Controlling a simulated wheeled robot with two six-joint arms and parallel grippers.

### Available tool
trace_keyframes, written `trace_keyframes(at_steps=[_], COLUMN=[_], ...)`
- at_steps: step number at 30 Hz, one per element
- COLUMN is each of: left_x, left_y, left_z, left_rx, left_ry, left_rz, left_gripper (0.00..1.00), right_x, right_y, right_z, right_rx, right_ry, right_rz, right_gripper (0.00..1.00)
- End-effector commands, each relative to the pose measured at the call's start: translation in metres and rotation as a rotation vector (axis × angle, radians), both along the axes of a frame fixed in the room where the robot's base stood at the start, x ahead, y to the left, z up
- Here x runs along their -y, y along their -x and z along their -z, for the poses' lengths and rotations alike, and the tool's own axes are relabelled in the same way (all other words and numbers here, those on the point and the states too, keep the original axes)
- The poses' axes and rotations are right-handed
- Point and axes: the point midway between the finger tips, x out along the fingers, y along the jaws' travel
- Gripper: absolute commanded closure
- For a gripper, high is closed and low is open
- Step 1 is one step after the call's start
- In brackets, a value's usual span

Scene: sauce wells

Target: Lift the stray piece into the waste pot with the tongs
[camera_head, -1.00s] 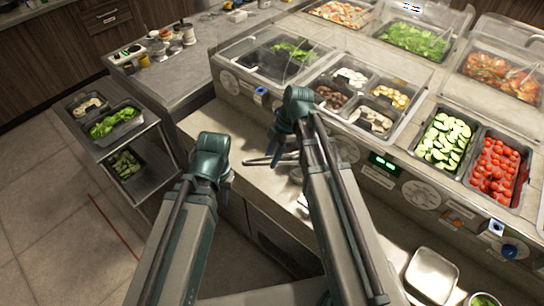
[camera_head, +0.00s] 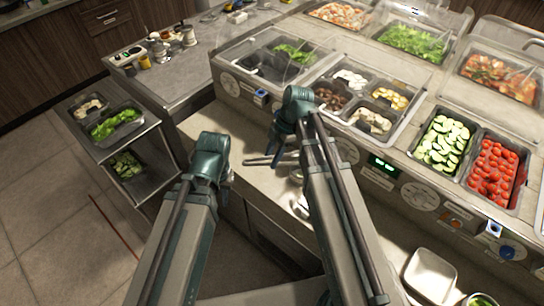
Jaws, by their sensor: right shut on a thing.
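The metal tongs (camera_head: 262,161) are at the counter's front part, beside my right gripper (camera_head: 279,140). Their two arms point left and look a little spread. My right gripper is shut on the tongs, with its fingers mostly hidden behind its own wrist. My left gripper (camera_head: 228,178) hangs over the counter's front edge, left of the tongs, and its fingers are mostly hidden. A small metal vessel (camera_head: 299,205) stands partly behind my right arm; I cannot tell if it is the waste pot. I cannot make out the stray piece.
Wells with mushrooms (camera_head: 329,98) and other toppings lie behind my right arm. A pale empty tray (camera_head: 431,276) is at lower right. A cart (camera_head: 150,180) stands left.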

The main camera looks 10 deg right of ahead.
Motion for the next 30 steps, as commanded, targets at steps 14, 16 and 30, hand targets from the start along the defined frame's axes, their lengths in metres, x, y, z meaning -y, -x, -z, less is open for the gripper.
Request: trace_keyframes(at_steps=[14, 16, 30], left_x=[0.000, 0.000, 0.000], left_y=[0.000, 0.000, 0.000], left_z=[-0.051, -0.058, -0.081], left_rx=[0.000, 0.000, 0.000], left_ry=[0.000, 0.000, 0.001], left_rz=[0.001, 0.000, -0.006], left_gripper=[0.72, 0.72, 0.72], right_x=[0.000, 0.000, 0.000], right_y=[0.000, 0.000, 0.000], right_z=[-0.051, -0.058, -0.081], right_rx=[0.000, 0.000, 0.000], right_ry=[0.000, 0.000, 0.000], right_rz=[0.000, 0.000, 0.000], right_gripper=[0.69, 0.69, 0.69])
